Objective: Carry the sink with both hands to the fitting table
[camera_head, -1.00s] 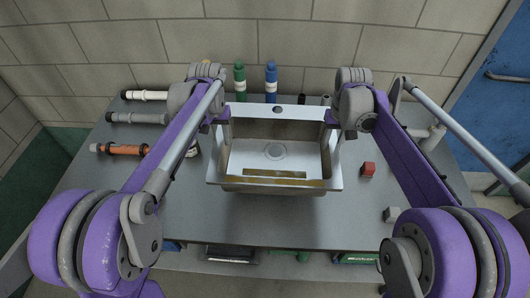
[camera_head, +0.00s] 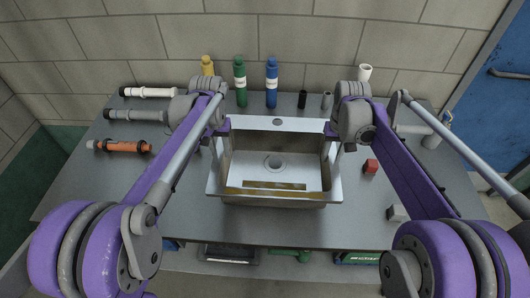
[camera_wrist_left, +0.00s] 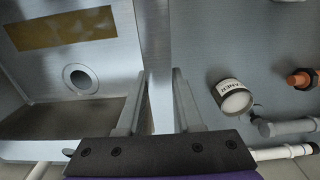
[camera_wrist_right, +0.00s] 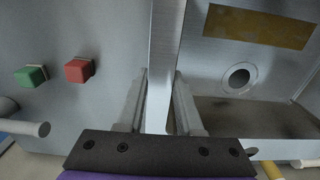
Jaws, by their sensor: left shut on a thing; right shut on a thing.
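The grey metal sink (camera_head: 232,186) is in the middle of the head view, upright, with a round drain and a brownish strip inside. It is over the grey table (camera_head: 300,228); I cannot tell if its underside touches the top. My left gripper (camera_head: 223,138) is shut on the sink's left rim, and my right gripper (camera_head: 336,138) on its right rim. The left wrist view shows the rim between the left fingers (camera_wrist_left: 158,105). The right wrist view shows the rim between the right fingers (camera_wrist_right: 158,105).
Yellow (camera_head: 207,66), green (camera_head: 240,82) and blue (camera_head: 271,84) bottles stand behind the sink. An orange pipe piece (camera_head: 122,146) lies at left. A red block (camera_head: 370,167) and a grey block (camera_head: 397,213) are right of the sink. A labelled can (camera_wrist_left: 232,97) is beside the left rim.

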